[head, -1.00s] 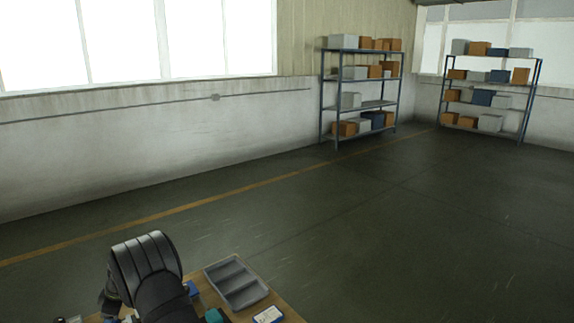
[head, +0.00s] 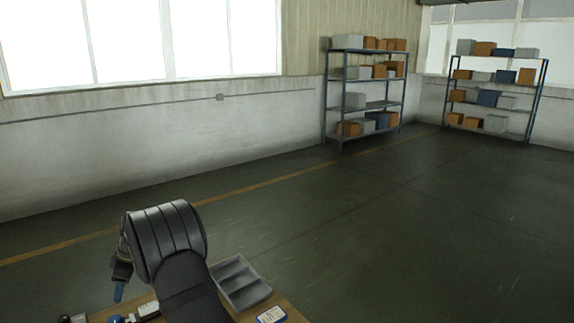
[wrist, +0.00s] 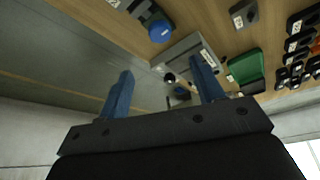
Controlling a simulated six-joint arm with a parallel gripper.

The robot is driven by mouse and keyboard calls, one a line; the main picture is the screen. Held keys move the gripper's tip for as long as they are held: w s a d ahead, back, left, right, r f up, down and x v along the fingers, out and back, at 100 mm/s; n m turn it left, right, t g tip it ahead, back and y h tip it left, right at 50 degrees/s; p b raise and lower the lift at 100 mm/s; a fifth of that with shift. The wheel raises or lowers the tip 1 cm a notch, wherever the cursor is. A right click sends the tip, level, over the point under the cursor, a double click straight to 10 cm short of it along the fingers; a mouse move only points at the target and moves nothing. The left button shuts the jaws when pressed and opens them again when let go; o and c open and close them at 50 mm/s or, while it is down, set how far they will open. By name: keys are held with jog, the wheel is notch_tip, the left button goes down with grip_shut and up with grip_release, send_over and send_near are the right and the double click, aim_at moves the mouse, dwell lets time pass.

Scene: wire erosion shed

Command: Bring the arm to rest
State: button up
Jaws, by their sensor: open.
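My gripper (wrist: 161,65) shows in the wrist view as two blue fingers standing wide apart on a dark mount. Nothing is between the fingers at their tips, though tabletop things show behind them. In the head view my arm rises at the lower left, and one blue finger of my gripper (head: 118,291) hangs down left of the dark ribbed wrist section. It is above or beside the near part of the wooden table (wrist: 215,22); the exact height cannot be told.
A grey compartment tray (head: 262,292) and a blue-and-white card (head: 271,315) lie right of my arm. In the wrist view are a blue round thing (wrist: 160,31), a green block (wrist: 246,66) and several black labelled pieces (wrist: 296,46). Open floor lies beyond the table.

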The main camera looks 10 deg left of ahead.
aim_at(115, 319)
jog(key=x, duration=1.3)
jog(key=shift+s+f, duration=0.15)
jog(key=shift+f, duration=0.2)
jog(key=shift+d+r+m+t, duration=0.1)
jog(key=shift+r+m+t, duration=0.2)
jog(key=shift+m, duration=0.6)
jog(key=m+t, duration=0.1)
jog(key=m, duration=0.1)
jog(key=m+t, duration=0.1)
jog(key=m, duration=0.1)
jog(key=shift+s+f+m, duration=0.1)
jog(key=shift+s+m, duration=0.1)
jog(key=shift+m, duration=0.2)
jog(key=shift+s+m+t+h, duration=0.15)
jog(key=shift+m+t, duration=0.2)
jog(key=shift+m, duration=0.65)
jog(key=shift+m+t+h, duration=0.15)
jog(key=shift+m+t, duration=0.2)
jog(key=shift+m, duration=0.65)
jog(key=shift+s+a+m+t+h, duration=0.1)
jog(key=shift+m+t+h, duration=0.15)
jog(key=shift+m, duration=0.6)
jog(key=shift+a+m+t+h, duration=0.15)
jog(key=shift+m+h, duration=0.1)
jog(key=shift+m, duration=0.6)
jog(key=shift+d, duration=0.1)
